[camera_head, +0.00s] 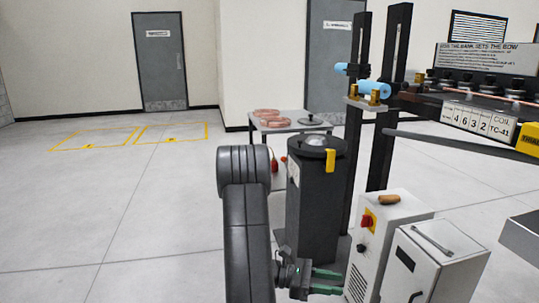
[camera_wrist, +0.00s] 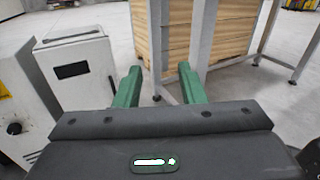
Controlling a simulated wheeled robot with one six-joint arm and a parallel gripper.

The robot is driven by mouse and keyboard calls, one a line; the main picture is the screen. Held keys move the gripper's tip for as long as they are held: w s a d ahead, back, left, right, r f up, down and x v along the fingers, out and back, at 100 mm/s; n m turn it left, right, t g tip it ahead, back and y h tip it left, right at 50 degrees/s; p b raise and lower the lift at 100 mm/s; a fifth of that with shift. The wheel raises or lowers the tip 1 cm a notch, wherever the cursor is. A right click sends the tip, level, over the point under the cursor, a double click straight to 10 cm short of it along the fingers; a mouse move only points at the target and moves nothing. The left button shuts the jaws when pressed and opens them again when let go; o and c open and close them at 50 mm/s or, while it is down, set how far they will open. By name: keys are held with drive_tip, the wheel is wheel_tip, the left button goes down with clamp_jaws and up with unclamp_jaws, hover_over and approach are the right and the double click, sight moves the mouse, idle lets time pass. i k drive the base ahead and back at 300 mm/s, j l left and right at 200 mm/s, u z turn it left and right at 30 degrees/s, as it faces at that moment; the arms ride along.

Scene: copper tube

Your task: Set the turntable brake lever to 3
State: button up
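My gripper (camera_head: 330,281) is low at the bottom middle of the head view, in front of the dark pedestal. Its two green fingers are apart with nothing between them, also in the wrist view (camera_wrist: 158,85). The dark pedestal (camera_head: 312,215) carries a round metal disc (camera_head: 318,142) on top, with a yellow piece (camera_head: 330,160) at its right edge. I cannot tell whether this yellow piece is the brake lever. No scale or number 3 is readable on it. The gripper is well below the pedestal's top and apart from it.
A white control box (camera_head: 385,235) with a red-and-yellow switch (camera_head: 369,220) stands right of the gripper, beside a white cabinet (camera_head: 440,262). A side table (camera_head: 290,127) holds copper coils behind the pedestal. A wooden crate (camera_wrist: 225,45) shows in the wrist view. Left floor is open.

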sight(284, 159)
drive_tip(key=i+u, duration=0.1)
drive_tip(key=i, duration=0.45)
drive_tip(key=i+u, duration=0.15)
drive_tip(key=i, duration=0.4)
drive_tip(key=i+l+u, duration=0.1)
drive_tip(key=i, duration=0.45)
drive_tip(key=i+l+u, duration=0.1)
drive_tip(key=i, duration=0.45)
drive_tip(key=i+l+u, duration=0.1)
drive_tip(key=i+l, duration=0.15)
drive_tip(key=i, duration=0.3)
